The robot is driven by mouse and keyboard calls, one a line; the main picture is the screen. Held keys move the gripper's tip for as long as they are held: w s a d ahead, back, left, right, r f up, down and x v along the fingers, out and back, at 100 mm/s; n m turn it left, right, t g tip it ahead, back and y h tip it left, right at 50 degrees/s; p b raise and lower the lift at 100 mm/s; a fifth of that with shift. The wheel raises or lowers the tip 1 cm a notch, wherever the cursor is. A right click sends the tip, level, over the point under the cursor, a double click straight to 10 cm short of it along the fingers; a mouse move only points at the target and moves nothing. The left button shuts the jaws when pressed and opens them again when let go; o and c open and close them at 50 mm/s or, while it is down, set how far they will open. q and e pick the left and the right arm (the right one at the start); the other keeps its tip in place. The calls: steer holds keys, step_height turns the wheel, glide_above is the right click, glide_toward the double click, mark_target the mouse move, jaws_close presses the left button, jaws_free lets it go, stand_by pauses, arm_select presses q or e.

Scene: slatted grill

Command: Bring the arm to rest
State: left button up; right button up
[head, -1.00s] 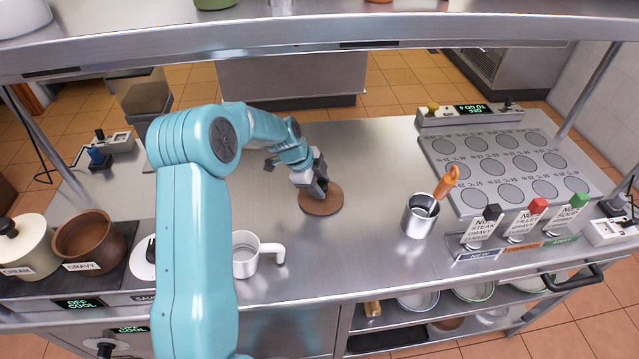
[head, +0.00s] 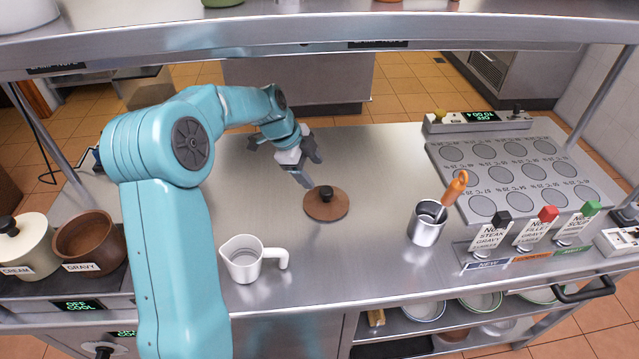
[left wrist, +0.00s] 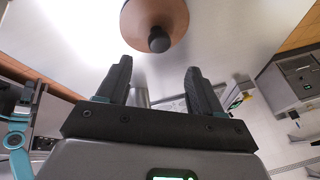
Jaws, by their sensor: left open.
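My left gripper (head: 311,166) is open and empty above the steel counter (head: 345,265), just behind and to the left of a round brown lid with a black knob (head: 326,203). The lid lies flat on the counter and is apart from the fingers. In the left wrist view the two dark fingers (left wrist: 158,85) are spread with nothing between them, and the lid (left wrist: 145,18) shows beyond the fingertips. My left arm reaches in from the lower left. My right gripper is not in view.
A white jug (head: 243,260) stands beside my left arm. A brown gravy pot (head: 86,243) and a cream pot (head: 25,250) stand at the left. A metal cup (head: 425,228) holds an orange-handled tool. Sign holders and a panel of round discs (head: 515,165) fill the right. A shelf spans above.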

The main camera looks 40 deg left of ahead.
arm_select(q)
steer(key=v, duration=0.2)
steer(key=shift+s+r, duration=0.15)
steer(key=shift+r, duration=0.15)
steer(key=shift+a, duration=0.1)
steer(key=shift+f, duration=0.1)
stand_by(0.3)
